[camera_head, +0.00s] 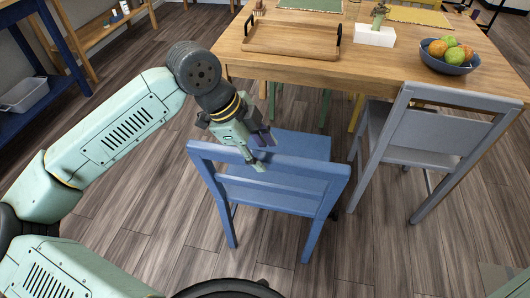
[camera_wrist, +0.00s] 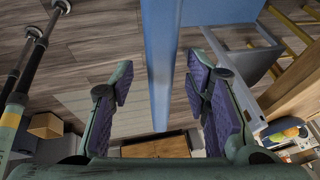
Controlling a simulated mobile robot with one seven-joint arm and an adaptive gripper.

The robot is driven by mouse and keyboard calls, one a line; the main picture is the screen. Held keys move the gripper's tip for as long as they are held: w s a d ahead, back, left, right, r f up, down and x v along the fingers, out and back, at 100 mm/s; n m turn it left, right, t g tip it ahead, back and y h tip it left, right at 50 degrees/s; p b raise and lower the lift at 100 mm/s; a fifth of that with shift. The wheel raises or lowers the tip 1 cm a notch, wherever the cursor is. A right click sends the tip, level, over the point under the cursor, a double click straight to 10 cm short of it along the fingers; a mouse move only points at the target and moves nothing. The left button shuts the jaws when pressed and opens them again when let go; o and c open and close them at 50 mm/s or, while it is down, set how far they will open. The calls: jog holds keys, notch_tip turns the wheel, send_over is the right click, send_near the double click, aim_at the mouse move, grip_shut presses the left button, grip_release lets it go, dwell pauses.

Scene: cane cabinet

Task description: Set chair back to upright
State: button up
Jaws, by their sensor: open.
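The blue chair (camera_head: 275,168) stands in front of the table, its backrest towards me and its seat on the table side. It looks roughly upright on its legs; I cannot tell whether it tilts slightly. In the wrist view my gripper (camera_wrist: 160,105) is open, with the blue chair rail (camera_wrist: 160,50) running between the two purple-padded fingers. A gap shows on both sides of the rail, so the fingers do not appear to press on it.
A grey chair (camera_head: 430,130) stands close on the right. The wooden table (camera_head: 375,75) is behind, with a tray (camera_head: 290,40), a white box (camera_head: 374,36) and a fruit bowl (camera_head: 447,62). A blue shelf (camera_head: 40,105) is at the left. The floor in front is clear.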

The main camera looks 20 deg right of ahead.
jog(key=shift+x, duration=1.3)
jog(key=shift+c, duration=0.4)
jog(key=shift+w, duration=0.1)
grip_shut()
